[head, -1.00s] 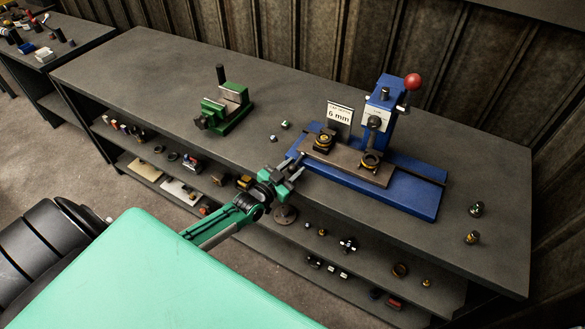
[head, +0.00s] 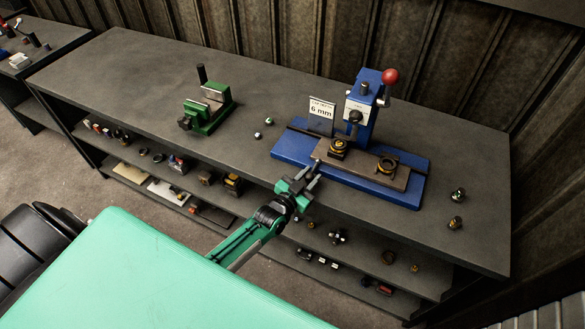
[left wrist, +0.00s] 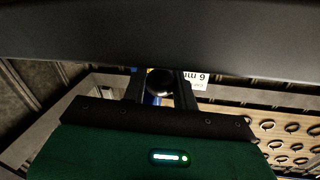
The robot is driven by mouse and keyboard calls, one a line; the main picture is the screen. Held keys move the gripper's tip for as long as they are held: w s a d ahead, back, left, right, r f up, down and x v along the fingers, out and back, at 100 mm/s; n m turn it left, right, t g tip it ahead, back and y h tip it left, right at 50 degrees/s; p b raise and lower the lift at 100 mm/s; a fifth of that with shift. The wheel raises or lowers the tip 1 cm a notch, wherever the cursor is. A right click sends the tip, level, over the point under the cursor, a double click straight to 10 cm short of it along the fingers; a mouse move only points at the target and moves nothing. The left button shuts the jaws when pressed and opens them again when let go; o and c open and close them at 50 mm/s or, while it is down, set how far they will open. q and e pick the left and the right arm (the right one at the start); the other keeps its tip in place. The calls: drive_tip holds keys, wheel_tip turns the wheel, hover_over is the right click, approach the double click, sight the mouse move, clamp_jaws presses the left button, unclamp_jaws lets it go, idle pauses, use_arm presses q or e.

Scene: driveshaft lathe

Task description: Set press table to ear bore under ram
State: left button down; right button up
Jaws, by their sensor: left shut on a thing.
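The blue press (head: 366,112) stands on a blue base (head: 290,150), with a red-balled lever (head: 390,76) and a ram (head: 354,116). Its brown sliding table (head: 363,168) carries two black-and-yellow fittings: a left one (head: 338,148) just left of the ram, and a right ring (head: 387,164) clear of it to the right. My left gripper (head: 313,170) is at the table's left end, shut on its dark round knob (left wrist: 160,82), which shows between the fingers in the left wrist view. The knob is mostly hidden in the head view. My right gripper is out of view.
A sign reading 6 mm (head: 321,115) stands behind the table. A green vise (head: 208,108) and small nuts (head: 268,120) are to the left. Small parts (head: 457,194) lie at the right. Shelves below hold several parts. The bench front-left is clear.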

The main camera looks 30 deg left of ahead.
use_arm(q)
drive_tip(key=shift+d, duration=2.2)
drive_tip(key=c, duration=1.3)
unclamp_jaws()
drive_tip(key=shift+d, duration=0.1)
drive_tip(key=shift+o, duration=0.8)
drive_tip(key=shift+d, duration=0.1)
drive_tip(key=shift+s+a+f, duration=0.15)
drive_tip(key=shift+s+a, duration=0.1)
drive_tip(key=shift+s, duration=0.3)
drive_tip(key=s+a+b, duration=0.2)
drive_tip(key=s+b, duration=0.1)
drive_tip(key=s, duration=0.9)
drive_tip(key=shift+s, duration=0.25)
